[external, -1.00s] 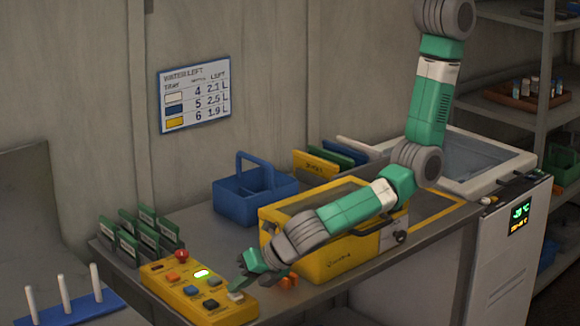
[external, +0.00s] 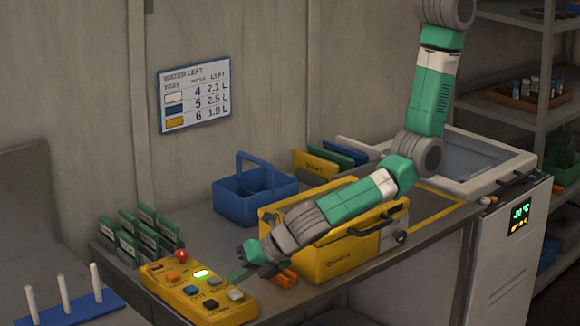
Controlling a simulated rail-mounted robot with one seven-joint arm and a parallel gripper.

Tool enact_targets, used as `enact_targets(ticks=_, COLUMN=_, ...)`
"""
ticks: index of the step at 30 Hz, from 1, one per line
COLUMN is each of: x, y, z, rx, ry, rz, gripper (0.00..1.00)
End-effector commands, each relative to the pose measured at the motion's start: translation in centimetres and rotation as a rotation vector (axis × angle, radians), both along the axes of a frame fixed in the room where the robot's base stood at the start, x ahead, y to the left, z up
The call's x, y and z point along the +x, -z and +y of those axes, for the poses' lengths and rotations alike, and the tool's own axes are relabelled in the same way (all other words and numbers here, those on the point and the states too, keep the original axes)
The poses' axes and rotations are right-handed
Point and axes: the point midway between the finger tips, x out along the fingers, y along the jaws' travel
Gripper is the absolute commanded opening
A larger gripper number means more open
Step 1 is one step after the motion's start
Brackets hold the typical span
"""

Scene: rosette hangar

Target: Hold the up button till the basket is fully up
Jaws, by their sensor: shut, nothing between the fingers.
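The button labels are too small to read, so I cannot tell which is the up button. My gripper (external: 233,280) is shut and empty, its fingertips just above the box's right side, near the pale button and apparently clear of it. No lifting basket can be made out; a white-rimmed tank (external: 470,155) stands at the right.
A yellow case (external: 335,262) stands under my forearm, with orange pieces (external: 287,277) beside it. A blue handled caddy (external: 240,208) and green cards (external: 150,230) stand behind. A blue peg rack (external: 75,305) is at lower left. A white cabinet with display (external: 510,240) is at right.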

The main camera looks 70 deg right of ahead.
Motion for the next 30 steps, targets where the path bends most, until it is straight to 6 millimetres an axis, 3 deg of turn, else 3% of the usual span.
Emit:
enact_targets(ticks=14, x=0.0, y=-4.9, z=0.0, rx=0.001, ry=0.001, rz=0.0, gripper=0.0)
enact_targets(ticks=30, x=0.0, y=-4.7, z=0.0, rx=0.0, ry=0.0, rz=0.0, gripper=0.0)
